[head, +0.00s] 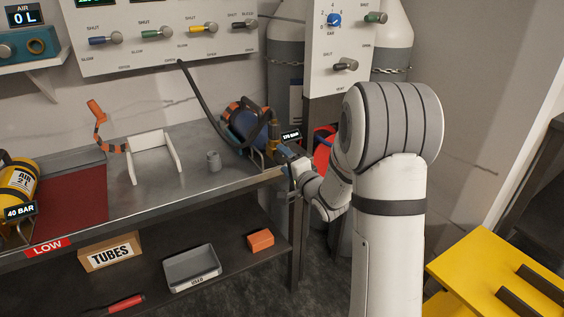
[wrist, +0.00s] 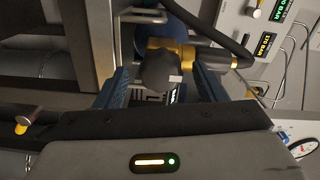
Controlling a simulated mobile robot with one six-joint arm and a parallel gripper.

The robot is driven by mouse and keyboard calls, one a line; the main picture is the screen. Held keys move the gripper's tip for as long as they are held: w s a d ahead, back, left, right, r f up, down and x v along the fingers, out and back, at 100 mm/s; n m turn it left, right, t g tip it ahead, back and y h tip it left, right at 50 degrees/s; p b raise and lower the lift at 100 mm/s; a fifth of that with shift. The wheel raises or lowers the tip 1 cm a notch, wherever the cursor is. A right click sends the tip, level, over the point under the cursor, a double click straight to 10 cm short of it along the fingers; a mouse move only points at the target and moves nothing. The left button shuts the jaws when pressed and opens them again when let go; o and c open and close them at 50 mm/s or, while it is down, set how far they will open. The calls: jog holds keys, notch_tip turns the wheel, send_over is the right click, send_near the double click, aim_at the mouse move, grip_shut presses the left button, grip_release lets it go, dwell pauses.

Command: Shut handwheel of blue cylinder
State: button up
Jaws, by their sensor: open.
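The blue cylinder (head: 243,124) lies in a cradle at the right end of the grey bench, with a brass valve at its near end and a dark hose attached. My gripper (head: 283,154) is at that valve end, partly hidden by its own wrist. In the wrist view, the dark handwheel (wrist: 160,72) lies between the two blue fingers of my gripper (wrist: 161,76), with a gap visible on each side. The brass valve body (wrist: 168,44) is just beyond the handwheel, and part of the blue cylinder shows behind it.
A display (head: 291,135) stands beside the valve. The black hose (head: 208,103) rises from the valve to the wall panel (head: 165,40). A yellow cylinder (head: 20,182) lies far left.

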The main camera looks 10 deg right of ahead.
jog(key=v, duration=0.7)
jog(key=shift+r, duration=0.1)
jog(key=s+d+r+n+g+h+p, duration=0.2)
jog(key=s+r+n+g+h+p, duration=0.4)
jog(key=r+p, duration=0.3)
jog(key=s+a+r+n+g+p, duration=0.2)
jog(key=s+g, duration=0.1)
jog(key=s, duration=0.4)
jog(key=s+a+r+n+g+p, duration=0.1)
jog(key=s+r+n+g+p, duration=0.1)
jog(key=s, duration=0.6)
jog(key=s+a+r+n+g+p, duration=0.2)
jog(key=s+r+g+p, duration=0.1)
jog(key=s, duration=0.5)
jog(key=shift+a+r+g+p, duration=0.3)
jog(key=shift+a+r+p, duration=0.05)
jog(key=shift+p, duration=0.1)
